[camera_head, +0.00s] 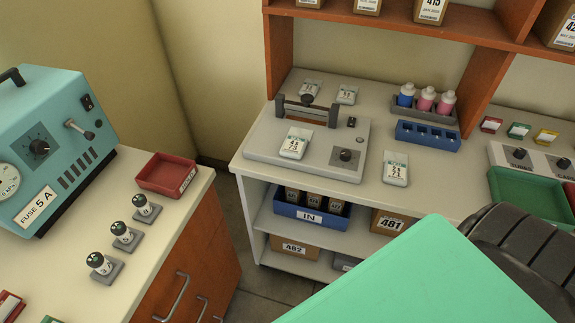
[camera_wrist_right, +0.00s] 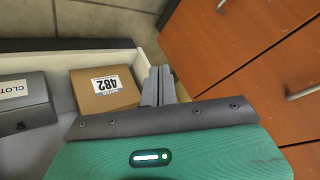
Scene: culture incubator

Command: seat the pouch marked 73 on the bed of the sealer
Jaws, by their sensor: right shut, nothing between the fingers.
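The grey sealer (camera_head: 264,152) stands on the bench with its dark bar raised at the back. A white pouch (camera_head: 294,143) lies on its bed; I cannot read its number surely. Another white pouch (camera_head: 396,168) lies on the bench right of the sealer, its number too small to be sure. Two more pouches, a left one (camera_head: 309,88) and a right one (camera_head: 347,94), lie behind the sealer. My right gripper (camera_wrist_right: 158,86) is shut and empty in the right wrist view, low by the open shelf, away from the pouches. My left gripper is out of view.
A box marked 482 (camera_head: 286,247) sits on the lower shelf and shows in the wrist view (camera_wrist_right: 106,88). A blue IN bin (camera_head: 281,206) is above it. A bottle tray (camera_head: 430,115) and blue rack (camera_head: 428,135) stand behind the right pouch. My green arm covers the lower right.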

